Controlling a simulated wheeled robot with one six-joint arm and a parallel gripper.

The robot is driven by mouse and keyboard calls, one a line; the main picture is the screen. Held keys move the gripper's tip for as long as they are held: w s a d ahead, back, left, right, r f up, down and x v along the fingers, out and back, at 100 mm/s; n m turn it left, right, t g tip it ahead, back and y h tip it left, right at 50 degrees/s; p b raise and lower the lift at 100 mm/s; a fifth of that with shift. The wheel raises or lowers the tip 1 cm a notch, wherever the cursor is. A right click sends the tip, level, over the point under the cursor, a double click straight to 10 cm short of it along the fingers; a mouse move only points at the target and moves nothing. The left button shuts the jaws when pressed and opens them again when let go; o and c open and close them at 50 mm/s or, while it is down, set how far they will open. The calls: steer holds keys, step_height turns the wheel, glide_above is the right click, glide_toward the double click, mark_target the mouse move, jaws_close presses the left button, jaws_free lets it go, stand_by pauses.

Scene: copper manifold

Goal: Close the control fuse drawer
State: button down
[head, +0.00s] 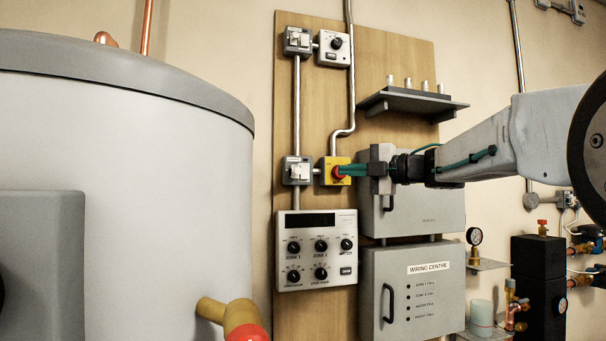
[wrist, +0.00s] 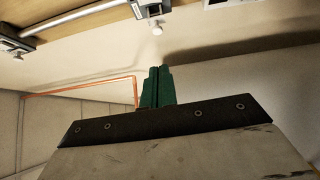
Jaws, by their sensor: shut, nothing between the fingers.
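I cannot tell for sure which part is the control fuse drawer; no readable label names it. Two small grey units with pale fronts are on the wooden board, an upper unit (head: 298,40) and a lower unit (head: 297,171). My gripper (head: 346,170) has green fingers pointing left, overlapping the red button of the yellow box (head: 327,163); I cannot tell whether they touch. The lower grey unit is just left of it. In the wrist view my gripper (wrist: 155,72) is shut and empty, with a grey unit and white knob (wrist: 157,27) beyond it.
A grey shelf (head: 405,101) with several upright cylinders juts out above my arm. A control panel (head: 316,218) and a wiring centre box (head: 425,325) are below. A large grey tank (head: 150,190) fills the left. Gauge (head: 474,236) and pipework stand at right.

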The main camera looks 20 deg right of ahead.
mark_target(304, 171)
steer(key=d+x, duration=0.1)
steer(key=x, duration=1.1)
steer(key=shift+w+a+n+g+y, duration=0.2)
steer(key=shift+w+n+g+y, duration=0.15)
steer(key=shift+w, duration=0.2)
steer(key=w, duration=0.3)
steer(key=shift+w+d, duration=0.1)
steer(key=shift+w, duration=0.1)
steer(key=shift+r, duration=0.1)
